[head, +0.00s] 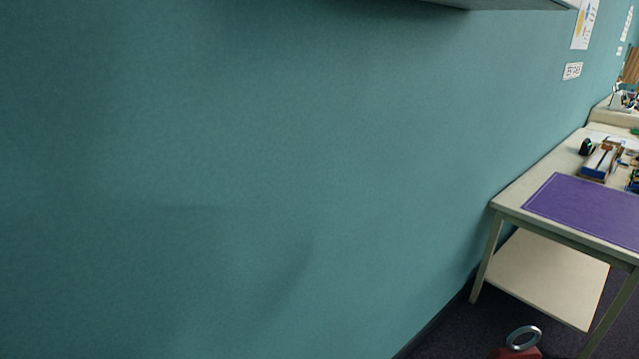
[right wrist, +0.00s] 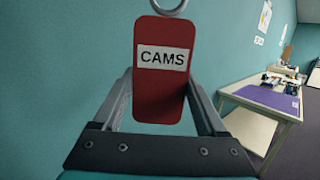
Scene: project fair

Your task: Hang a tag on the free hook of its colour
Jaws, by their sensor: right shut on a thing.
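A red tag (right wrist: 160,95) with a white label reading CAMS is upright in the right wrist view, with a metal ring (right wrist: 170,7) at its top, cut by the picture edge. My right gripper (right wrist: 160,85) is shut on the tag, one finger at each side. In the head view, the top of the red tag (head: 515,353) and its grey ring (head: 523,337) show at the bottom edge, in front of the dark floor. My right gripper itself is not seen there. My left gripper is in neither view. No hook is visible.
A teal wall (head: 250,150) fills most of the head view. A pale table (head: 508,207) with a purple mat (head: 590,208) and a lower shelf (head: 550,278) stands at the right. Several small items lie on it. A shelf edge (head: 500,4) shows at the top.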

